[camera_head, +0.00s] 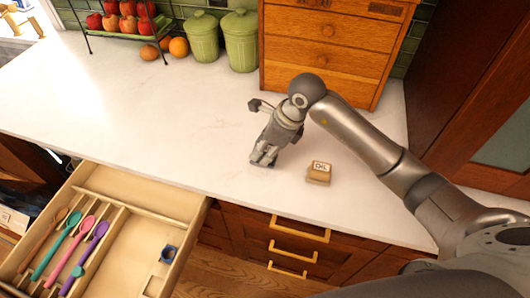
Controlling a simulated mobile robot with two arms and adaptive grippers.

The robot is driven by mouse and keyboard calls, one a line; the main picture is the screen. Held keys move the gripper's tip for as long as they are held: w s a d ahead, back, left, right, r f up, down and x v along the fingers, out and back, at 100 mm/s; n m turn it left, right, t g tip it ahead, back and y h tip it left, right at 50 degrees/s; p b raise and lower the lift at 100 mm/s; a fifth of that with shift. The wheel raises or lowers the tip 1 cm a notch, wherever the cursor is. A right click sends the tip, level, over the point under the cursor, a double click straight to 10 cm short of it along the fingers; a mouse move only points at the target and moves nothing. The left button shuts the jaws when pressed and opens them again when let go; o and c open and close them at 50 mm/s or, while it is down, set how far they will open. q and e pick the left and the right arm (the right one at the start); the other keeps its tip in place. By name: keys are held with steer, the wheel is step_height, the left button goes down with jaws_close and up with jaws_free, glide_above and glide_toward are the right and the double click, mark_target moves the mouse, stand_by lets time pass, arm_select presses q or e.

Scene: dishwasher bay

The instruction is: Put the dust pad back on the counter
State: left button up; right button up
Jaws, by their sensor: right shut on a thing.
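My right gripper (264,157) is low over the white counter (170,110), near its front edge, pointing down. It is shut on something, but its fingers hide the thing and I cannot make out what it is. I cannot tell whether this block is the dust pad. My left gripper is not in view.
Two green canisters (240,40), a fruit rack (120,32) and a wooden drawer cabinet (328,45) stand at the back. The counter's left and middle are clear.

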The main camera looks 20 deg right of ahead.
step_height(320, 180, down, 3)
steer(key=shift+w+d+f+p, duration=0.1)
steer(key=shift+w+d+p, duration=0.05)
steer(key=shift+p, duration=0.8)
steer(key=shift+f, duration=0.15)
steer(key=shift+f, duration=0.1)
steer(key=shift+f+b, duration=0.15)
steer(key=shift+b, duration=0.2)
steer(key=o, duration=0.9)
